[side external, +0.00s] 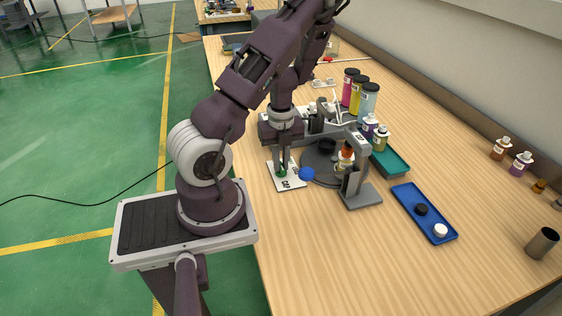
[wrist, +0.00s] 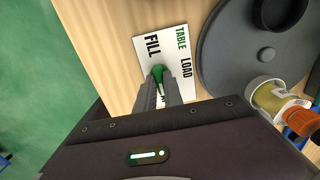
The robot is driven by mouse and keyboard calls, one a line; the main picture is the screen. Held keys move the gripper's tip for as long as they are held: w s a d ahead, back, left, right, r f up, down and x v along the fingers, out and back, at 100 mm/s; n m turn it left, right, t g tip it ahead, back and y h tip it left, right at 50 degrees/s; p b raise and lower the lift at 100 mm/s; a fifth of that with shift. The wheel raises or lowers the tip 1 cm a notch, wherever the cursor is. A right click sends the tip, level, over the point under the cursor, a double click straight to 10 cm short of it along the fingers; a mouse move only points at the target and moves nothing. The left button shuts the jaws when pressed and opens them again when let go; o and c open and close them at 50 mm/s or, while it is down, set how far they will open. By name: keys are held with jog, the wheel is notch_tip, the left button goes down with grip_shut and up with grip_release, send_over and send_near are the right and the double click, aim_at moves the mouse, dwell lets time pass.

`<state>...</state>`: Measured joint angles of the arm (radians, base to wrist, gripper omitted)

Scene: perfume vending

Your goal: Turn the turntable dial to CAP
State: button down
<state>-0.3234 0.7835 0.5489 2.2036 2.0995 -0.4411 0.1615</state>
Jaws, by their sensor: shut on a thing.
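The dial is a white plate (side external: 294,184) near the table's left edge, with a green knob (side external: 282,173). In the wrist view the plate (wrist: 177,42) reads FILL, TABLE and LOAD; further lettering is partly hidden behind my fingers. My gripper (side external: 283,165) points down over the plate, its fingers shut on the green knob (wrist: 158,73). Which label the knob points to cannot be told. The dark grey turntable (wrist: 222,62) lies right of the plate. A yellowish bottle with an orange cap (wrist: 304,122) stands at its edge.
A blue ball-like knob (side external: 306,174) sits beside the plate. A grey frame (side external: 361,193) stands over the turntable. A blue tray (side external: 429,225) holds a black and a white cap.

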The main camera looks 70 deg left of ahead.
aim_at(281, 165)
dwell(0.4)
jog(key=c, duration=1.5)
grip_release()
jog(key=shift+o, duration=0.2)
notch_tip(281, 165, up, 7)
jog(key=shift+r, duration=0.1)
